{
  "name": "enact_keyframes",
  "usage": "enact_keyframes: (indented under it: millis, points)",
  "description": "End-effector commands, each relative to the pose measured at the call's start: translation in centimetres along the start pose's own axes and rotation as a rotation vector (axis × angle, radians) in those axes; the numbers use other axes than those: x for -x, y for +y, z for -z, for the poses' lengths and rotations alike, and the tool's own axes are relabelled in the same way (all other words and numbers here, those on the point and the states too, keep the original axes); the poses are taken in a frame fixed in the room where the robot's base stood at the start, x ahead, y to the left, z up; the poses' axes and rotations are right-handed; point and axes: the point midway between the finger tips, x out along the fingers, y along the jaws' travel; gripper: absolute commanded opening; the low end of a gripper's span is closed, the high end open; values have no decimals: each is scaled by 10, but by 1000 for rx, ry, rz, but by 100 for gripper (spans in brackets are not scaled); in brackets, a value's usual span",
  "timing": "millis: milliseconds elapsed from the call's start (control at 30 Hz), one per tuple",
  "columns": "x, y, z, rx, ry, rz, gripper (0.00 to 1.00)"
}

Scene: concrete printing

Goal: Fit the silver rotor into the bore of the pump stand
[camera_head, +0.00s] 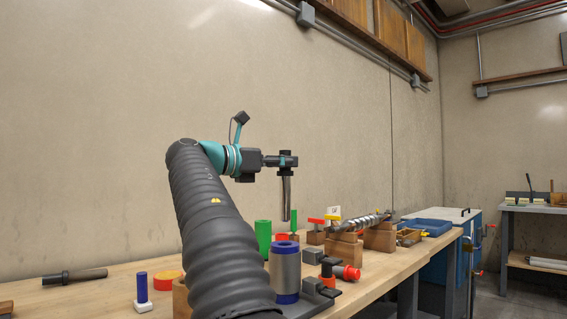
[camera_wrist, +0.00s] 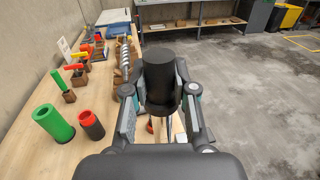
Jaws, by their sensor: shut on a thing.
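The silver rotor (camera_head: 286,198) hangs upright from my gripper (camera_head: 287,161), with its long shiny shaft pointing down. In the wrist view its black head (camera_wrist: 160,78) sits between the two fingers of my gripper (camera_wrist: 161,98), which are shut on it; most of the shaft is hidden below. The pump stand (camera_head: 285,270) is a grey cylinder with blue rings at top and bottom, upright on the bench. The rotor's lower end appears above the blue top ring, apart from it in the picture; exact alignment in depth cannot be told. The stand is not clearly visible in the wrist view.
A green tube (camera_head: 263,236) stands close behind the stand, and a black and red fitting (camera_head: 347,272) lies to its right. A silver screw shaft (camera_head: 366,222) rests on wooden blocks further back. A blue pin (camera_head: 142,288) stands at left on the wooden bench (camera_head: 95,292).

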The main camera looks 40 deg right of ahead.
Motion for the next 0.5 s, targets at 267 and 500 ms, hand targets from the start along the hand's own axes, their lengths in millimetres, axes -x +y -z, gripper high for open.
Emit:
enact_keyframes:
  millis: [267, 500]
  points:
    - [0, -1, 15, 1, 2, -1, 0]
    - [0, -2, 30, -1, 2, -1, 0]
